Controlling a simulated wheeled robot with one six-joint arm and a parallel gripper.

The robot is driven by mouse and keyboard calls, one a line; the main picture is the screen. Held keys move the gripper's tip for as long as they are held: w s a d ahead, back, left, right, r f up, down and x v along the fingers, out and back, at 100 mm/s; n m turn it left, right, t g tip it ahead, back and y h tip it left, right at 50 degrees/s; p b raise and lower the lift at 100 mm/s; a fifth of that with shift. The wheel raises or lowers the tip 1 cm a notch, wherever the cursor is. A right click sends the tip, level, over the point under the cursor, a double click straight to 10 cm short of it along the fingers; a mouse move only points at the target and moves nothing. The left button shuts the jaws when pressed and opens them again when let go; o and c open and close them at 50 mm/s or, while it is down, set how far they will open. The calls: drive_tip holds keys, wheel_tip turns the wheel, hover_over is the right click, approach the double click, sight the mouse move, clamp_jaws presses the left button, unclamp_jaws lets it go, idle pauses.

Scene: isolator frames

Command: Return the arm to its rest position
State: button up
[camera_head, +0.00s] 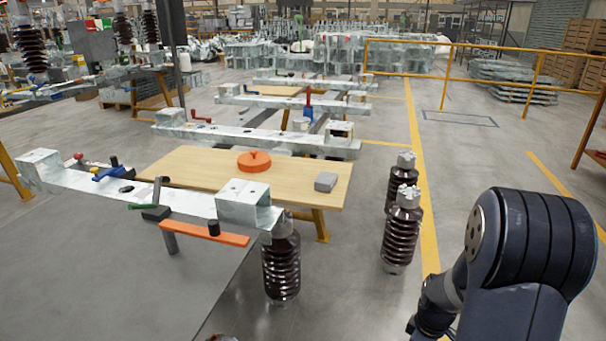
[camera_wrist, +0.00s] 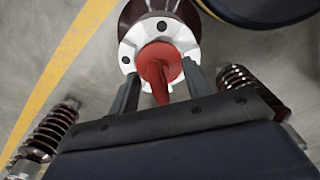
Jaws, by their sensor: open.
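My arm (camera_head: 530,250) stands at the lower right of the head view, its dark upper link bent and near the floor insulators. My gripper does not show in the head view. In the wrist view my gripper (camera_wrist: 160,72) is open, with one finger on each side of a red rounded piece (camera_wrist: 158,66). The red piece shows in front of the pale metal flange (camera_wrist: 185,38) of a brown insulator. I cannot tell whether the fingers touch the red piece or whether it rests on the flange.
Two brown ribbed insulators (camera_head: 402,235) stand on the floor left of my arm. Another insulator (camera_head: 281,268) stands under the near metal beam's end (camera_head: 250,205). A wooden table (camera_head: 190,170) carries an orange disc (camera_head: 254,161) and a grey block (camera_head: 326,181). A yellow railing (camera_head: 450,78) stands behind.

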wheel_tip(320, 180, up, 11)
drive_tip(key=p, duration=0.3)
wheel_tip(320, 180, down, 12)
drive_tip(key=b, duration=0.4)
drive_tip(key=shift+r, duration=0.25)
drive_tip(key=shift+r+m, duration=0.1)
drive_tip(key=shift+m, duration=0.6)
drive_tip(key=m, duration=0.4)
drive_tip(key=shift+m, duration=0.3)
drive_tip(key=m+b, duration=0.1)
drive_tip(key=m, duration=0.5)
drive_tip(key=m+b, duration=0.1)
drive_tip(key=m, duration=0.6)
drive_tip(key=shift+b, duration=0.35)
drive_tip(key=m+b, duration=0.1)
drive_tip(key=m, duration=0.5)
drive_tip(key=shift+b, duration=0.3)
wheel_tip(320, 180, up, 7)
drive_tip(key=p, duration=0.5)
drive_tip(key=shift+f, duration=0.2)
